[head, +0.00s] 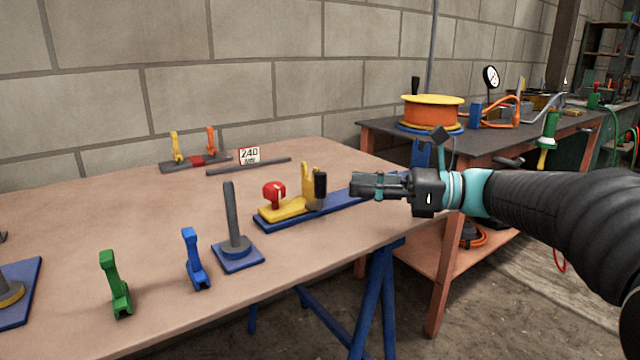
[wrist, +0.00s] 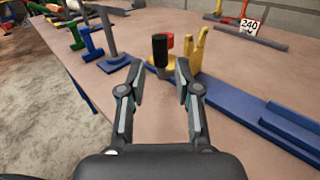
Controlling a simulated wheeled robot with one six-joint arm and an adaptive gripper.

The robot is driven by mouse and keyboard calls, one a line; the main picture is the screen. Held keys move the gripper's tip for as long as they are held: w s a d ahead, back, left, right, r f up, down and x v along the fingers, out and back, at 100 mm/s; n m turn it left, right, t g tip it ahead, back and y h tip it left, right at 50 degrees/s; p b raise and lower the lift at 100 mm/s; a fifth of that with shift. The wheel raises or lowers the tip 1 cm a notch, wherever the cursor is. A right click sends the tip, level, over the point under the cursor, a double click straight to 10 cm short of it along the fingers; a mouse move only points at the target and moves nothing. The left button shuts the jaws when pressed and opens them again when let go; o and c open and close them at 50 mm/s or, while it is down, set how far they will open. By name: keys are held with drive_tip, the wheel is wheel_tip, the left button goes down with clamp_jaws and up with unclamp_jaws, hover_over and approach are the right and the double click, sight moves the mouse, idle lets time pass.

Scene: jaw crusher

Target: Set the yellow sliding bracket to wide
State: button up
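The yellow sliding bracket (head: 284,211) sits on a long blue rail (head: 268,224), with an upright yellow prong and a red knob (head: 274,191) at its left end. A black upright handle (head: 320,187) stands beside the prong. In the wrist view the yellow bracket (wrist: 188,60) and black handle (wrist: 160,46) lie just beyond my fingertips, with the red knob partly hidden behind the handle. My gripper (head: 354,186) is right of the handle, pointing at it. In the wrist view my gripper (wrist: 160,72) is open and empty, its fingers spread either side of the handle's line.
A dark post on a blue base (head: 236,248), a blue clamp (head: 194,260) and a green clamp (head: 116,284) stand left on the table. A sign reading 240 (head: 249,155) and a grey bar (head: 248,166) lie behind. A second bench with an orange spool (head: 432,112) is right.

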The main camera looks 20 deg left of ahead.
sight(319, 198)
drive_tip(key=a, duration=0.7)
drive_tip(key=shift+s+a, duration=0.3)
drive_tip(key=shift+a, duration=0.1)
clamp_jaws()
drive_tip(key=shift+s, duration=0.1)
